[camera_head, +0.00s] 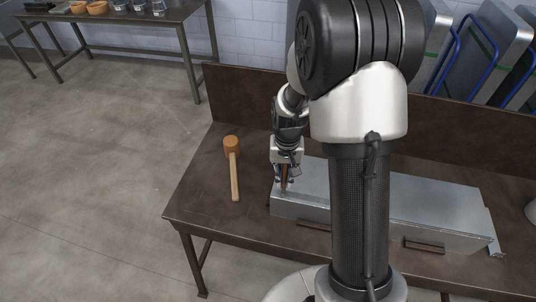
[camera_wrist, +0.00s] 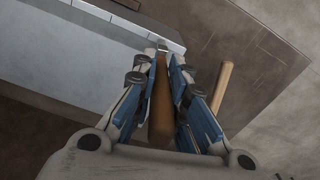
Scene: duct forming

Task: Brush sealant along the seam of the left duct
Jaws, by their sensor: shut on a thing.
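A long grey sheet-metal duct (camera_head: 425,208) lies on the brown workbench. It also fills the upper left of the wrist view (camera_wrist: 50,45). My gripper (camera_head: 285,180) is over the left end of the duct, pointing down. In the wrist view my gripper (camera_wrist: 166,62) is shut on a brown wooden handle (camera_wrist: 160,115), which looks like the brush. The brush's far end is near the duct's end edge; I cannot tell whether it touches. Its bristles and any sealant are not clearly visible. My arm hides part of the duct's middle.
A mallet (camera_head: 233,165) lies left of the duct on the workbench (camera_head: 205,190); its handle shows in the wrist view (camera_wrist: 222,88). A small brown bar (camera_head: 425,246) is at the duct's front. A raised board (camera_head: 250,95) backs the bench. Another table (camera_head: 130,22) holds bowls and jars.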

